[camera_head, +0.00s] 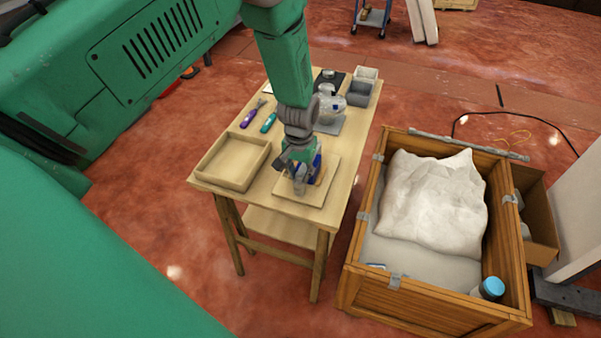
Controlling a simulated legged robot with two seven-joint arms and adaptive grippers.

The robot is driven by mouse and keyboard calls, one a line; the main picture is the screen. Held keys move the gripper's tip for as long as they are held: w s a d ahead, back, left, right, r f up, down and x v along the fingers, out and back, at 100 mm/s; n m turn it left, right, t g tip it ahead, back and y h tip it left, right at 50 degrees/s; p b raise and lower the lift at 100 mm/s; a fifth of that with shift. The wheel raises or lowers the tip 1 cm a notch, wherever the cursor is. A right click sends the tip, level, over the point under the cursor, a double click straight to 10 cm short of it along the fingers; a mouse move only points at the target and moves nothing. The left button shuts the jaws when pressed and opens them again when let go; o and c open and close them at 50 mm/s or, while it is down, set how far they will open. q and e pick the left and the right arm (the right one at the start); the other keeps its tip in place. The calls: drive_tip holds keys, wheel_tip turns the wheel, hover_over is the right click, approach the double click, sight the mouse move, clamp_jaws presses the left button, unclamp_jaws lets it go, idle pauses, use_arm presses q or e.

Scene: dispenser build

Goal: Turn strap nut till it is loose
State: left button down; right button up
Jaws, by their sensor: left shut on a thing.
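My left gripper (298,178) comes down over the wooden board (318,192) at the near end of the small table (265,207). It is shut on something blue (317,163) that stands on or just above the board. The fingers hide most of this thing, and a small orange-yellow part shows beside it. I cannot make out the strap nut. My right gripper does not show.
An empty wooden tray (233,160) lies left of the board. Purple (250,119) and teal (269,122) hand tools lie behind it. Grey bins (359,93) stand at the far end. A wooden crate (437,297) with a white sack (432,200) stands to the right.

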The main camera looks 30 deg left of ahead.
sight(299, 175)
use_arm(q)
drive_tip(key=shift+s+f, duration=0.1)
drive_tip(key=shift+s, duration=0.05)
drive_tip(key=c, duration=1.4)
unclamp_jaws()
drive_tip(key=shift+r, duration=0.2)
wheel_tip(299, 175, up, 12)
drive_tip(key=shift+f, duration=0.2)
